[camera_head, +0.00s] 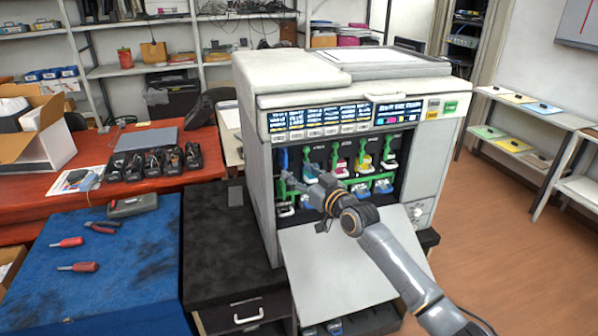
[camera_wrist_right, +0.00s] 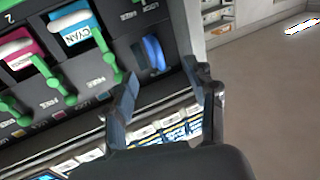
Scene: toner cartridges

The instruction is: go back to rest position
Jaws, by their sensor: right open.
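My right gripper (camera_head: 300,182) is in front of the open printer (camera_head: 262,170), near the left end of its row of cartridge slots. In the right wrist view my right gripper (camera_wrist_right: 165,105) has its two fingers apart, with nothing between them. Just beyond the fingers is a slot with a blue part (camera_wrist_right: 152,52). Beside it sit a cyan cartridge (camera_wrist_right: 78,32) and a magenta cartridge (camera_wrist_right: 18,50) with green levers. In the head view a yellow cartridge (camera_head: 365,160) sits further right in the row. My left gripper is not in view.
The printer's front door (camera_head: 335,275) hangs open below my right arm. A dark cabinet (camera_head: 222,245) and a blue-topped table (camera_head: 120,265) with screwdrivers (camera_head: 78,267) stand left. A red desk (camera_head: 95,185) with several black items is behind. Open floor (camera_head: 510,240) lies right.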

